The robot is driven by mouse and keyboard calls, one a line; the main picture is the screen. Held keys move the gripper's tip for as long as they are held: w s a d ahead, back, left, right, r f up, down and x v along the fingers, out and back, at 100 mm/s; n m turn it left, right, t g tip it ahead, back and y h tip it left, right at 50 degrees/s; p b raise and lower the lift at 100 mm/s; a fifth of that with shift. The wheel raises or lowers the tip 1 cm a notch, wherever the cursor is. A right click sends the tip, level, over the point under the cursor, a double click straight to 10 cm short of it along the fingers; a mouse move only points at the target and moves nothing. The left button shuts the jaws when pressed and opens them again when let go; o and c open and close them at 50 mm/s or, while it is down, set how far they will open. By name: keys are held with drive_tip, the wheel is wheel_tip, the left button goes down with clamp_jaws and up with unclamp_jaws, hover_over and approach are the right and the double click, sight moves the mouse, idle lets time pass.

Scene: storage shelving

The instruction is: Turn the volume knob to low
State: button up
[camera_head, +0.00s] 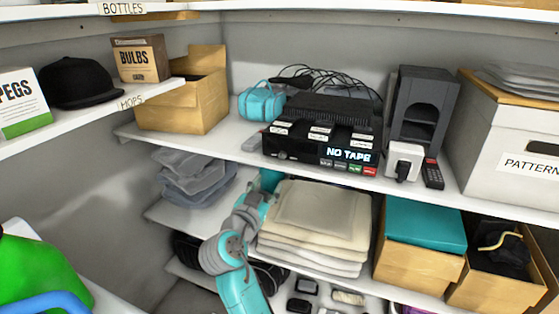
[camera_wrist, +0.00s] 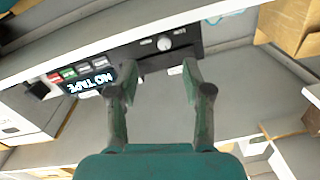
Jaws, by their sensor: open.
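The black tape player (camera_head: 325,140) sits on the middle shelf, its front panel lit with "NO TAPE". Its round volume knob (camera_head: 282,155) is at the left end of the panel. In the wrist view, which is turned over, the pale knob (camera_wrist: 164,44) shows on the dark panel beyond my fingertips. My gripper (camera_wrist: 158,72) is open and empty, its two fingers apart with the knob in line with the gap, not touching it. In the head view my teal gripper (camera_head: 268,181) is below and in front of the player's left end; its fingertips are hard to make out.
Cream folded cloths (camera_head: 315,215) lie on the shelf below, right of my arm. The middle shelf's front edge (camera_head: 225,150) is close to my gripper. A teal bag (camera_head: 262,100) and cardboard box (camera_head: 185,100) stand left of the player; a white mug-like object (camera_head: 404,160) stands right.

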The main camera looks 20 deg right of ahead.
sight(282, 157)
drive_tip(key=shift+m, duration=0.4)
drive_tip(key=x, duration=0.3)
drive_tip(key=r+x, duration=0.1)
drive_tip(key=x, duration=0.3)
drive_tip(key=r+x, duration=0.1)
drive_tip(key=x, duration=0.3)
drive_tip(key=shift+w+a+r, duration=0.1)
clamp_jaws()
